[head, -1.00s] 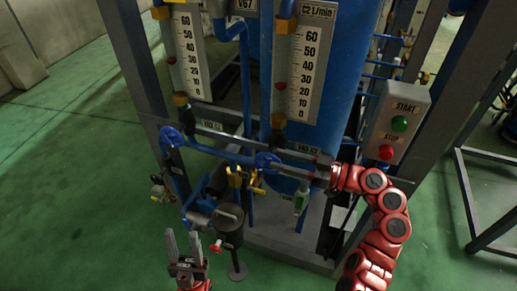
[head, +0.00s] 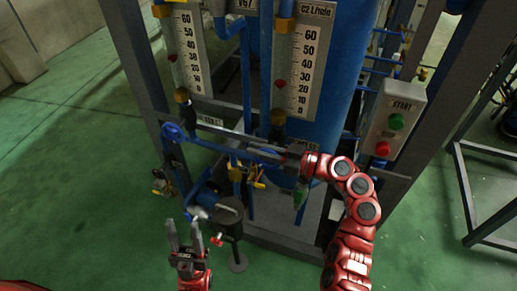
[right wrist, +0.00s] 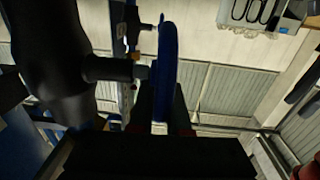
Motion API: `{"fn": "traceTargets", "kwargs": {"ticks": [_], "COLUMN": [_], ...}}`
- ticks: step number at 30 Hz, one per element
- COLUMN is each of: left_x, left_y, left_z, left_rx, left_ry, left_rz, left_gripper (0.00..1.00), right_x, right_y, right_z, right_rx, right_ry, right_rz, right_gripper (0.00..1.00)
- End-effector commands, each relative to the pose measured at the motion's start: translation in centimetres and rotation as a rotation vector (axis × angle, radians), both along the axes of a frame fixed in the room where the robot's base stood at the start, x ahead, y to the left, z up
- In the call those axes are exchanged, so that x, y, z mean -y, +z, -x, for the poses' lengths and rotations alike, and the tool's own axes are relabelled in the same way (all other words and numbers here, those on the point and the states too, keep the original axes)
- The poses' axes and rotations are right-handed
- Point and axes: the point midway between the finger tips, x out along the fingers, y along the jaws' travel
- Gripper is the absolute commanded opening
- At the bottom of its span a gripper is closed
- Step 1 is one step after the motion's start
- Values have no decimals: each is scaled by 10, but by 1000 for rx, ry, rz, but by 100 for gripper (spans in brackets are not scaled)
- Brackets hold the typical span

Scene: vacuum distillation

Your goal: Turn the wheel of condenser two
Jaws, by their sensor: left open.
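The blue wheel of condenser two (head: 262,153) is under the C2 L/min gauge in the head view, partly hidden by my right gripper. In the right wrist view this wheel (right wrist: 165,60) shows edge-on, beside a dark valve body (right wrist: 60,65). My right gripper (head: 275,152) reaches it from the right. Its dark fingers (right wrist: 161,110) lie close along both sides of the rim and look shut on it. My left gripper (head: 185,232) is open and empty, low at the left, apart from the rig.
Another blue wheel (head: 173,132) is to the left on the same rig. A dark cylinder (head: 230,213) stands near my left gripper. A start/stop box (head: 391,130) is to the right. The green floor at the left is clear.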

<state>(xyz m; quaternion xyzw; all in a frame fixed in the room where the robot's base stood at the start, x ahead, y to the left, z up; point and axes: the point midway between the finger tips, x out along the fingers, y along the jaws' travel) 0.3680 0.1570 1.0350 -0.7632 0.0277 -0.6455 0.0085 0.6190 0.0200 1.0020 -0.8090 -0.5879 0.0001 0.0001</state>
Motion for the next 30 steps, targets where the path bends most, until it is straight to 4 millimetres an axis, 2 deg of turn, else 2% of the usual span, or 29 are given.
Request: {"fn": "traceTargets", "kwargs": {"ticks": [16, 30], "left_x": [0, 0], "left_y": [-4, -22], "left_z": [0, 0], "left_rx": [0, 0], "left_ry": [0, 0], "left_rz": [0, 0], "left_gripper": [45, 45], "right_x": [-1, -8], "right_y": [-1, -12], "right_z": [-1, -3], "right_rx": [-12, -110], "right_ry": [-1, 0], "right_rz": [49, 359], "right_gripper": [0, 0]}}
